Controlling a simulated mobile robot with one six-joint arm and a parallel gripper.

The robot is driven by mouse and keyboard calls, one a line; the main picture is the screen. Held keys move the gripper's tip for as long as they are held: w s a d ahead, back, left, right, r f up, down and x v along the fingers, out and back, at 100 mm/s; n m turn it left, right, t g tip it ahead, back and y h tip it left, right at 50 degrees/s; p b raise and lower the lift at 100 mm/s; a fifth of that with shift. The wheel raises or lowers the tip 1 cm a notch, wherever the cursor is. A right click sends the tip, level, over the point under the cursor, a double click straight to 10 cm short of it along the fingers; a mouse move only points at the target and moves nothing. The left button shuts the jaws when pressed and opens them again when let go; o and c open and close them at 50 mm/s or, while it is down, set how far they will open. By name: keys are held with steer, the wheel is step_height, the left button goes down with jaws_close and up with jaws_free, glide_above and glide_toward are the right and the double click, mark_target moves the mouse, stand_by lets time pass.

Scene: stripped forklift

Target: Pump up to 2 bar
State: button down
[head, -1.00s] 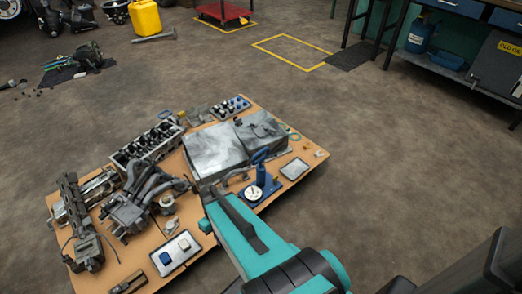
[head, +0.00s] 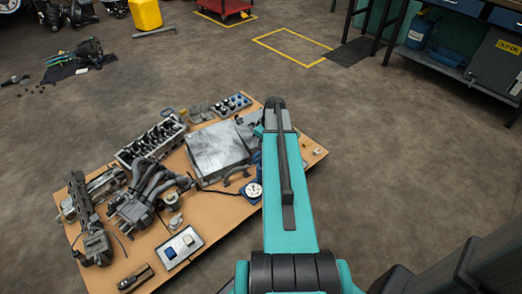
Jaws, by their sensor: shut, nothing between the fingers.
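The blue hand pump stands on the right part of the wooden board. Its round white gauge (head: 254,190) shows just left of my arm, but the needle is too small to read. A strip of the pump's blue body (head: 257,165) shows at the arm's edge. The rest of the pump, including most of its handle, is hidden behind my teal arm. My arm reaches up the picture over the right part of the board. My gripper is hidden behind the arm, so its distance from the pump handle does not show.
Open floor lies to the right. A workbench stands at top right.

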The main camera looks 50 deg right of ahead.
steer(key=d+r, duration=0.2)
steer(key=shift+s+d+r, duration=0.1)
steer(key=shift+s+d, duration=0.2)
steer(key=shift+d, duration=0.1)
steer(key=b, duration=0.4)
glide_above(261, 161)
steer(key=s+x, duration=0.1)
steer(key=x, duration=0.5)
steer(key=shift+s+d+f, duration=0.5)
steer(key=shift+s, duration=0.05)
step_height(261, 161, down, 4)
steer(key=shift+s+b, duration=0.1)
steer(key=shift+b, duration=0.8)
